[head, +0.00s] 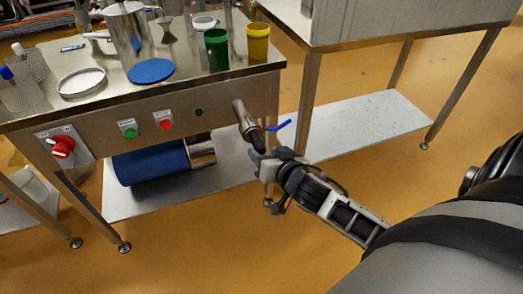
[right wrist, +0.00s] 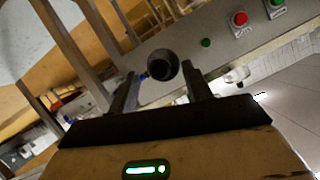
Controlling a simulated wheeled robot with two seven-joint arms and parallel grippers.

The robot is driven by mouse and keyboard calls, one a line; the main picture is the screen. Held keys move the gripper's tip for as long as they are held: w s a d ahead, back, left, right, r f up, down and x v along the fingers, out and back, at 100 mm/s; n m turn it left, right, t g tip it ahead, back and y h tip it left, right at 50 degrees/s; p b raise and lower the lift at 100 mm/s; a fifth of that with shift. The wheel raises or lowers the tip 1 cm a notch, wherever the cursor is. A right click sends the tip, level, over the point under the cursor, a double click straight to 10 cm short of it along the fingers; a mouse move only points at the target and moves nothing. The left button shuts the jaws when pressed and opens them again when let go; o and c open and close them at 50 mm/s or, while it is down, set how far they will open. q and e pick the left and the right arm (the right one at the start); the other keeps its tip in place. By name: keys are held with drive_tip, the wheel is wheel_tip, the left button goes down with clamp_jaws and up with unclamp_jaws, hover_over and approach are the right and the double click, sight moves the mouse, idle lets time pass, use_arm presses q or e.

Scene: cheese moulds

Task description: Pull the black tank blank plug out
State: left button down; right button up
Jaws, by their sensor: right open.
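The black blank plug (head: 257,139) sits at the end of a metal outlet pipe (head: 241,113) on the front panel of the steel table. In the right wrist view the plug (right wrist: 163,65) shows as a dark round end between and beyond my finger tips. My right gripper (head: 261,156) is open, close in front of the plug, with one finger to each side in the wrist view (right wrist: 160,80). I cannot tell whether a finger touches it. My left gripper is not in view.
A blue valve handle (head: 278,126) sticks out beside the pipe. The panel carries a red rotary switch (head: 63,147), a green button (head: 129,130) and a red button (head: 165,123). A blue cylinder (head: 150,164) lies below. The orange floor in front is clear.

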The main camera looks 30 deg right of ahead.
sight(262, 151)
drive_tip(key=shift+x, duration=1.5)
clamp_jaws()
drive_tip(key=shift+s+a+p, duration=0.2)
drive_tip(key=shift+s+a, duration=0.05)
drive_tip(key=shift+s, duration=0.7)
drive_tip(key=shift+s+a+p, duration=0.2)
drive_tip(key=shift+s, duration=0.8)
drive_tip(key=shift+s+a+p, duration=0.2)
drive_tip(key=shift+s+a, duration=0.05)
drive_tip(key=shift+s, duration=0.7)
